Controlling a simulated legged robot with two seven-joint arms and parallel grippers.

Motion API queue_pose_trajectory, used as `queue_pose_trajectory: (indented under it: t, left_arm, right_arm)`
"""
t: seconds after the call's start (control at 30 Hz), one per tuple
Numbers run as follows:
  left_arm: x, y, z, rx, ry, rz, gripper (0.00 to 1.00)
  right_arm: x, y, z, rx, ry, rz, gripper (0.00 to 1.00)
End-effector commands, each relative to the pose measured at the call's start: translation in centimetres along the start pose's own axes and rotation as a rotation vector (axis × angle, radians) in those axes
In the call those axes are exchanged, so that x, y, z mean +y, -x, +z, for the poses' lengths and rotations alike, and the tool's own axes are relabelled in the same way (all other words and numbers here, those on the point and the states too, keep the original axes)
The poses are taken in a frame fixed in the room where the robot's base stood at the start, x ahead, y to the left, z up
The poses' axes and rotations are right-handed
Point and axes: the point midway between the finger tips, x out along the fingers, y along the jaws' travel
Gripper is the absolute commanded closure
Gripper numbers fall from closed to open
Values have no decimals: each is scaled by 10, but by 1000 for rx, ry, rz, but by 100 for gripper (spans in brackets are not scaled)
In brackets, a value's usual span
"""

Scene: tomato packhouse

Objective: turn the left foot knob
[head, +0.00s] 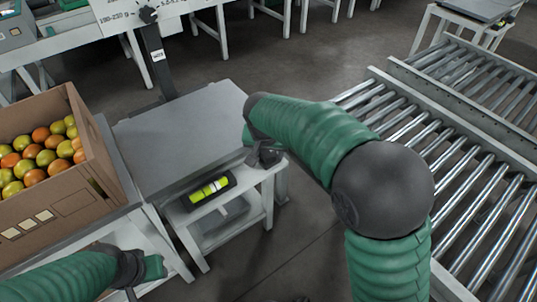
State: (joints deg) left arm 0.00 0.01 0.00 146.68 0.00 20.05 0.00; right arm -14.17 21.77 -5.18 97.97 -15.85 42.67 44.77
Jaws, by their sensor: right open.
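I cannot make out a left foot knob in the head view. A grey flat platform (185,130) rests on a pale stand.
A cardboard box (75,195) of red, orange and green tomatoes stands left of the platform. A roller conveyor (470,195) fills the right. Bare floor lies between.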

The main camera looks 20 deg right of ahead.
Motion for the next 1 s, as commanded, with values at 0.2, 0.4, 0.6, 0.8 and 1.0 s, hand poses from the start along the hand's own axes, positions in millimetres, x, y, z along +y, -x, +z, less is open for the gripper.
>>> queue_pose_trajectory:
  t: [0.2, 0.4, 0.6, 0.8, 1.0]
  left_arm:
    - [0, 0, 0, 0, 0, 0, 64]
    - [0, 0, 0, 0, 0, 0, 64]
    - [0, 0, 0, 0, 0, 0, 64]
    - [0, 4, -1, 0, 0, 0, 64]
    - [0, 17, -4, 0, 0, 0, 64]
  right_arm:
    - [0, 0, 0, 0, 0, -1, 48]
    - [0, 0, 0, 0, 0, -1, 73]
    - [-1, 0, 0, 0, 1, -1, 97]
    - [0, 1, 0, -1, 12, -5, 97]
    - [0, 4, -1, -1, 73, -31, 97]
